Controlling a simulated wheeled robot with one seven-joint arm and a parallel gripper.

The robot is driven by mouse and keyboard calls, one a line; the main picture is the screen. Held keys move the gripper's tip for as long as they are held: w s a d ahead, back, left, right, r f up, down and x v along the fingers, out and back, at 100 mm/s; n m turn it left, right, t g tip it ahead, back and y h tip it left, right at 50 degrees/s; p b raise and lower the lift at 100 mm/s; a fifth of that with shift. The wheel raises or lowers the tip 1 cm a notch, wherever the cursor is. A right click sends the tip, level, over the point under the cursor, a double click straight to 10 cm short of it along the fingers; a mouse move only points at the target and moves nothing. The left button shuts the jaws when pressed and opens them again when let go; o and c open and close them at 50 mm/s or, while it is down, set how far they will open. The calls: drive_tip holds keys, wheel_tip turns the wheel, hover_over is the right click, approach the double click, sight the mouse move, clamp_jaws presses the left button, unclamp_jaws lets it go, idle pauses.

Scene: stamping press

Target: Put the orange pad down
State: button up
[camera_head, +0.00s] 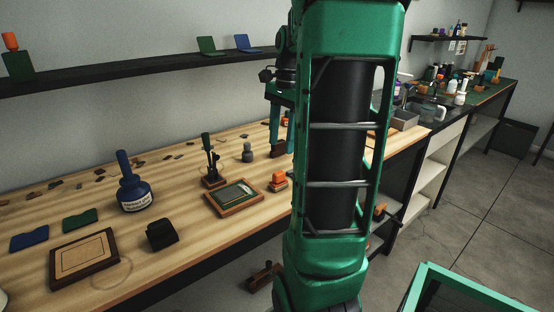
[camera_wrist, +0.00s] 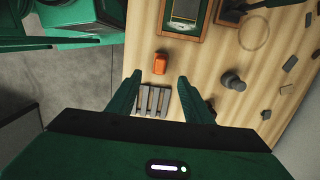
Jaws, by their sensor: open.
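My gripper (camera_wrist: 160,92) is open, with its two green fingers apart and nothing held between them. In the head view my gripper (camera_head: 281,128) hangs over the back of the bench, partly behind my arm. A small orange-topped thing (camera_wrist: 160,63) stands on the wood beyond the fingertips in the wrist view; the head view shows it (camera_head: 278,177) beside my arm. I cannot tell if it is the orange pad; no orange pad is clearly recognisable. A grey slatted rack (camera_wrist: 152,100) lies below, between the fingers in the wrist view.
A framed green tray (camera_head: 234,197), a stand (camera_head: 212,175), a grey knob-topped piece (camera_head: 247,152) and a blue bottle (camera_head: 134,190) stand on the bench. A blue pad (camera_head: 30,238) and a green pad (camera_head: 80,220) lie at left. A dark shelf (camera_head: 130,70) runs above.

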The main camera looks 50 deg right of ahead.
drive_tip(key=s+a+f+n, duration=0.4)
drive_tip(key=s+a+n, duration=0.2)
drive_tip(key=a+n, duration=0.1)
drive_tip(key=s+a+f+n+h, duration=0.1)
drive_tip(key=s+a+f+n, duration=0.4)
drive_tip(key=a, duration=0.5)
drive_tip(key=shift+s+a+f+n, duration=0.25)
drive_tip(key=shift+s+n, duration=0.85)
drive_tip(key=shift+s, duration=0.15)
